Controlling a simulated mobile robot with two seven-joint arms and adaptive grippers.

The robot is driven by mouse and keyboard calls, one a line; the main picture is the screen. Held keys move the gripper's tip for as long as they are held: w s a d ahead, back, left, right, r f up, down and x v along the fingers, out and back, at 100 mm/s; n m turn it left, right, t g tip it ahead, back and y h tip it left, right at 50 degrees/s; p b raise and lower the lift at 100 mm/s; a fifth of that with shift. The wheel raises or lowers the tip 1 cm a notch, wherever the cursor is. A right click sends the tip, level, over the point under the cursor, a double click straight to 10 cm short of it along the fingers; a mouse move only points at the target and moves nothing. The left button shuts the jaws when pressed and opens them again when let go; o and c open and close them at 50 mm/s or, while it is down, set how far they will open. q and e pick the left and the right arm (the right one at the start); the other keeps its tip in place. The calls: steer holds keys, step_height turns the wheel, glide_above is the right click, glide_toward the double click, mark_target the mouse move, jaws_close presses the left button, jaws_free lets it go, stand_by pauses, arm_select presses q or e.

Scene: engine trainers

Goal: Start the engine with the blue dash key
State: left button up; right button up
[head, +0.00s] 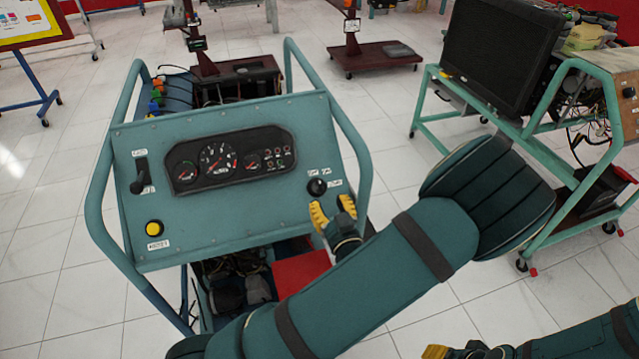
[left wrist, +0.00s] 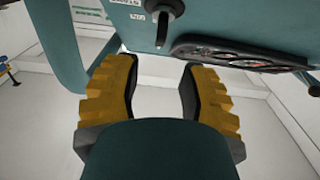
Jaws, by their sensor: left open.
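The blue dash panel (head: 240,215) faces me on a tubular frame. Its black key switch (head: 317,187) is at the right, with small white labels around it. In the left wrist view the black key (left wrist: 163,22) sticks out from the panel, beyond my fingertips. My left gripper (head: 332,208) is open, with yellow fingers just below the key switch in the head view. In the left wrist view the space between its fingers (left wrist: 157,80) is empty. My right gripper (head: 435,352) is cut off at the bottom edge, so its opening does not show.
A gauge cluster (head: 230,163) sits mid-panel. A black lever (head: 139,178) and a yellow button (head: 154,228) are at the panel's left. The tubular frame (head: 350,130) borders the panel. Another trainer with a black radiator (head: 500,50) stands at right. Tiled floor (head: 380,120) is clear between them.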

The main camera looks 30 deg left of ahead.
mark_target(320, 184)
arm_select(q)
steer(key=x, duration=0.7)
steer(key=shift+w+a, duration=0.2)
steer(key=shift+w, duration=0.1)
jaws_close()
